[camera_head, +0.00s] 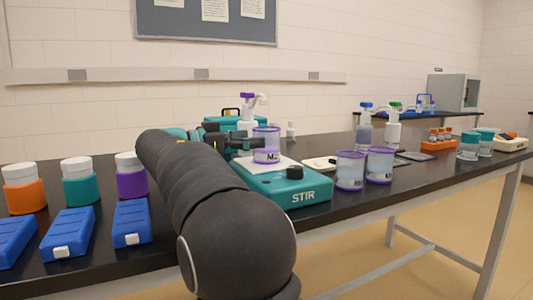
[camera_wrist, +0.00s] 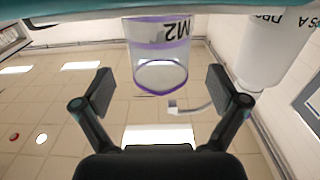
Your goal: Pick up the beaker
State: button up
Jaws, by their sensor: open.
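A clear beaker (camera_head: 267,150) with purple bands and an M2 label stands upright on the white plate of the teal stirrer (camera_head: 305,190). In the wrist view, which looks upside down, the same beaker (camera_wrist: 158,48) is ahead of the fingers, centred across the gap. My gripper (camera_wrist: 160,92) is open and empty, with one finger to each side of the beaker's line. In the head view my gripper (camera_head: 240,143) is just left of the beaker, partly hidden by my arm. Whether the fingertips overlap the beaker's sides is unclear.
Two similar purple-rimmed beakers (camera_head: 350,172) (camera_head: 380,166) stand right of the stirrer. A wash bottle (camera_head: 248,112) is behind the M2 beaker. Capped jars (camera_head: 78,183) and blue devices (camera_head: 68,235) are at the left. Bare black table (camera_head: 430,180) lies to the right.

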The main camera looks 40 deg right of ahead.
aim_at(267, 135)
jog(key=x, duration=0.4)
jog(key=shift+s+d, duration=0.1)
jog(key=shift+d, duration=0.1)
jog(key=c, duration=1.3)
jog(key=shift+r, duration=0.25)
